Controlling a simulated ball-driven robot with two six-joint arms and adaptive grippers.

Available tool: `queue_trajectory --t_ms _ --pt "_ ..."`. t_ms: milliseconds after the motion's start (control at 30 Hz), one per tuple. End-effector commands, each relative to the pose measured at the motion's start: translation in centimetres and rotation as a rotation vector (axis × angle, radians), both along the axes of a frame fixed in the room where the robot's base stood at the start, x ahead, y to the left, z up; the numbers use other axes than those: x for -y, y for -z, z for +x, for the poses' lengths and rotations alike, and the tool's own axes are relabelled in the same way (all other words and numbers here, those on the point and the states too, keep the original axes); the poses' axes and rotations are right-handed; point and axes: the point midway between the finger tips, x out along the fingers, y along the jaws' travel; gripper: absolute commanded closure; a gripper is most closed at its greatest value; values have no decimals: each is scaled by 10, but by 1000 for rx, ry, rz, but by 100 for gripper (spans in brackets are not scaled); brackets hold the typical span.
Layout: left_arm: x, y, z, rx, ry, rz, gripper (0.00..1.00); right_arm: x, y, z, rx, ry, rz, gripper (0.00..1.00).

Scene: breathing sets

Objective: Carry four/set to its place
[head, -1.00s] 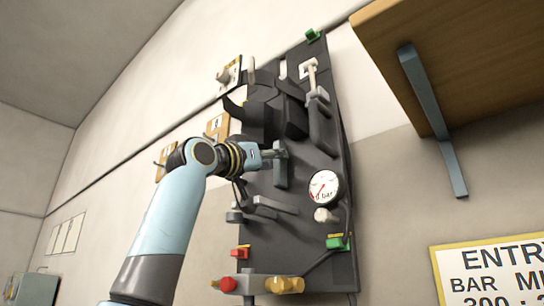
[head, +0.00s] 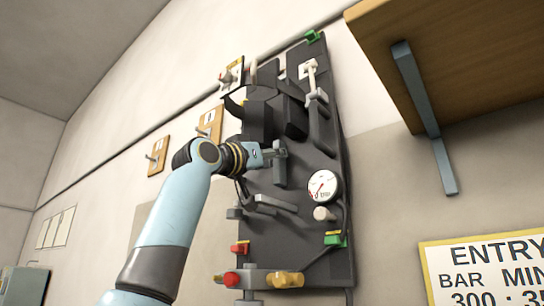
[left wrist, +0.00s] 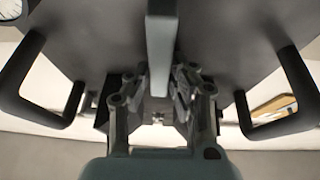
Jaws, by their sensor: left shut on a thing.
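The breathing set is a tall dark panel (head: 325,200) in the middle of the head view, standing tilted in front of the wall. It carries black straps or pads, a round pressure gauge (head: 323,187), green, red and yellow fittings and a grey handle (head: 280,172). My left gripper (head: 268,153) is shut on this grey handle. In the left wrist view, the handle bar (left wrist: 160,45) runs between the fingers of the gripper (left wrist: 160,92), with dark side loops on both sides. I cannot tell whether the set touches the wall. My right gripper is not in view.
Wooden plates with pegs (head: 209,123) (head: 158,153) are on the wall left of the set. A wooden shelf (head: 470,50) with a blue-grey bracket (head: 425,120) juts out at upper right. An entry sign (head: 480,270) is at lower right. Bare wall lies between.

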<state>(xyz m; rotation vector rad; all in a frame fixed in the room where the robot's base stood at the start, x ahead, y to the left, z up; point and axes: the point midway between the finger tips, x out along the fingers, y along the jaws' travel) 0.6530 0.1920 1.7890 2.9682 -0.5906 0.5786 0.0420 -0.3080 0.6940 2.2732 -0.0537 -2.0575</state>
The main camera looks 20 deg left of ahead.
Motion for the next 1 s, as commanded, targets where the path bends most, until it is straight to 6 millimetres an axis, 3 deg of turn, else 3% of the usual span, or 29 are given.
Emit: queue_trajectory --t_ms 267,1000 --pt "3 -5 4 12 1 -3 100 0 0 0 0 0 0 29" --pt "3 14 5 11 1 -3 100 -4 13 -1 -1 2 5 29"
